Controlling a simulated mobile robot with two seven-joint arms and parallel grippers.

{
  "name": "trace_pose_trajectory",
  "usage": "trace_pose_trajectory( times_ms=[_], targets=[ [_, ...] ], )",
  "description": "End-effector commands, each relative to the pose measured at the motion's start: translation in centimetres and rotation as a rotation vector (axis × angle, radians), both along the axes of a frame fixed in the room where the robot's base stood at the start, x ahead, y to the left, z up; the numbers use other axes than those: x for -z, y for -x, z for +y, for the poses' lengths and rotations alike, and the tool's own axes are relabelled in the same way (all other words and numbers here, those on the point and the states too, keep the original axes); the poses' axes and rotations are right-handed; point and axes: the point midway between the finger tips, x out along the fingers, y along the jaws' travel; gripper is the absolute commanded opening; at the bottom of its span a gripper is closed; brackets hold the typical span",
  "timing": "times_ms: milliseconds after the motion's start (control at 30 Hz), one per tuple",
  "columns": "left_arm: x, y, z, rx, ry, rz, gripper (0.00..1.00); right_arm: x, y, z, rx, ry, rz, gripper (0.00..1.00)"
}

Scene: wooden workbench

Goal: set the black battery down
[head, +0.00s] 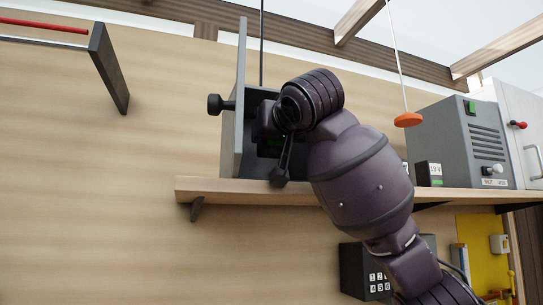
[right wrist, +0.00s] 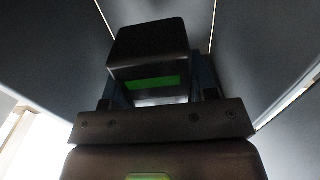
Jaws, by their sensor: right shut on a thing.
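The black battery (right wrist: 150,48) with a green stripe fills the top middle of the right wrist view. My right gripper (right wrist: 158,88) is shut on it, one finger on each side. Dark grey walls surround it there; whether its underside touches anything cannot be told. In the head view my right gripper (head: 281,160) is at the open grey box on the shelf, largely hidden by my wrist. The battery is mostly hidden there too. My left gripper is not in view.
The grey box's upright panel (head: 238,110) with a black knob stands left of my wrist. The wooden shelf (head: 240,190) runs beneath. Right of my arm are a grey vented unit (head: 455,140), a small black block labelled 18 V (head: 428,180) and a hanging orange piece (head: 408,120).

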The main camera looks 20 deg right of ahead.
Motion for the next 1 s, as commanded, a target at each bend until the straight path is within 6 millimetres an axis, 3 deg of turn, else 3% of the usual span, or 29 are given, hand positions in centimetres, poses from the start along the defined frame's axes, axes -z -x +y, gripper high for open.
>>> trace_pose_trajectory(
  times_ms=[167, 400, 933, 967, 1000],
  targets=[
    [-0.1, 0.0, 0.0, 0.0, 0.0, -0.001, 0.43, 1.0, 0.0, 0.0, 0.0, 0.0, -0.001, 0.22],
    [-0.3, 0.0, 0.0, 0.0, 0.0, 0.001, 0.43, 4.1, 0.0, 0.0, 0.0, 0.0, 0.001, 0.22],
    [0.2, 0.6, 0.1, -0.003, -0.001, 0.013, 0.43, 5.1, -0.3, 0.0, 0.0, -0.001, 0.0, 0.22],
    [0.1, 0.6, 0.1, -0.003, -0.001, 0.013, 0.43, 5.1, -0.4, 0.0, 0.0, -0.001, 0.001, 0.56],
    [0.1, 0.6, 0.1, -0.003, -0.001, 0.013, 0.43, 5.0, -0.4, 0.0, 0.0, -0.001, 0.001, 0.62]
  ],
)
